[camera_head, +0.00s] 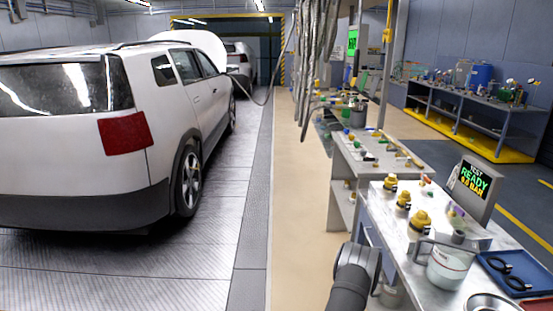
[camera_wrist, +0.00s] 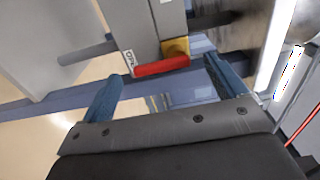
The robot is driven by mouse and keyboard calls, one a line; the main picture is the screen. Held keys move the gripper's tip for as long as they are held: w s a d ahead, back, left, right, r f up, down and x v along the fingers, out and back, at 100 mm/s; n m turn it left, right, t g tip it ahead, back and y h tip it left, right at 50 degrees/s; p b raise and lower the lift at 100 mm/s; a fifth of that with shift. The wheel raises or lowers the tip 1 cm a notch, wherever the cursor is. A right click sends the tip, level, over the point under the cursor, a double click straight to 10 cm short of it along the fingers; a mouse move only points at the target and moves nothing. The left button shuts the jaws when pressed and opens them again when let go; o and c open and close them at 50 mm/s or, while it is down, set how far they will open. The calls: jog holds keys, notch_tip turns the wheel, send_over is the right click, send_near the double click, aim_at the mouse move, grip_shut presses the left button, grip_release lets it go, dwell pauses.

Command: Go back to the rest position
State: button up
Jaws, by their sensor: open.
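My gripper (camera_wrist: 162,69) shows in the wrist view with its two blue fingers spread apart and nothing held between them. A grey post-like part with a red bar (camera_wrist: 162,66) and a yellow block (camera_wrist: 176,47) lies beyond the fingertips; I cannot tell how far off it is. In the head view a dark section of my arm rises at the bottom centre, beside the front bench (camera_head: 395,205). The gripper's fingers cannot be made out there.
The bench holds yellow-and-black caps (camera_head: 421,220), a clear jug (camera_head: 447,268), a blue tray (camera_head: 520,270) with black rings, and a screen (camera_head: 474,182) reading "READY". A white car (camera_head: 85,150) stands left. Cables (camera_head: 315,60) hang overhead. The beige floor strip (camera_head: 300,230) is clear.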

jog(key=a, duration=1.6)
jog(key=w+d+r+m, duration=0.1)
jog(key=d+m, duration=0.7)
jog(key=d, duration=1)
jog(key=shift+w, duration=0.2)
jog(key=shift+m, duration=0.3)
